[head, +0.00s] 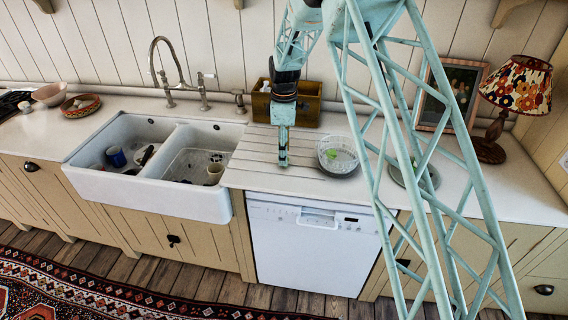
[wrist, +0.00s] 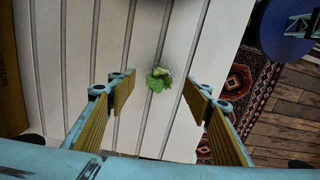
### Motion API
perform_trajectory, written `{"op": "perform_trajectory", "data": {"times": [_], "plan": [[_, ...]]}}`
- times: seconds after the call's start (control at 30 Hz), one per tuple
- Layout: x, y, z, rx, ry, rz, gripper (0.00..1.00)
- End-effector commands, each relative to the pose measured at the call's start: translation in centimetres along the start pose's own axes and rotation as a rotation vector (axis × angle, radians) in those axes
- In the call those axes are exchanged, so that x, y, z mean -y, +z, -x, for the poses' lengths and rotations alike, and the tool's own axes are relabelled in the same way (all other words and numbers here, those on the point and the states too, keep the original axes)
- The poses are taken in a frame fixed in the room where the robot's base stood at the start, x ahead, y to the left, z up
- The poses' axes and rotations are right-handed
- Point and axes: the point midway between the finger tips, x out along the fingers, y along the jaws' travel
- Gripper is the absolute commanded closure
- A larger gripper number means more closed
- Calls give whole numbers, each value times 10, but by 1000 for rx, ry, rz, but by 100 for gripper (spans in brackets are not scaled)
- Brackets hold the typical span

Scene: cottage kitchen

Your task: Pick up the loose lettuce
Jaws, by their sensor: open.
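The loose lettuce (wrist: 159,79) is a small, crumpled, bright green piece lying on the pale grooved draining board (wrist: 112,40) in the wrist view. My gripper (wrist: 158,88) is open and empty. It points down over the board, with one finger on each side of the lettuce in the picture and the lettuce apart from both. In the head view my gripper (head: 283,163) hangs low above the draining board (head: 255,150), right of the sink. I cannot make out the loose lettuce there; the gripper may hide it.
A wire colander (head: 345,165) with something green inside stands close right of my gripper. A wooden box (head: 300,110) stands behind it, against the wall. The double sink (head: 205,205) with cups is at left. A plate, a picture frame and a lamp (head: 515,90) are farther right.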

Motion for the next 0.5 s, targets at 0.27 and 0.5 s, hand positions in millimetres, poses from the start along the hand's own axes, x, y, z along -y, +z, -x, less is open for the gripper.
{"op": "perform_trajectory", "data": {"times": [0.27,0.5], "plan": [[0,1,-28,0,-1,0,54],[0,1,-35,0,-1,0,54]]}}
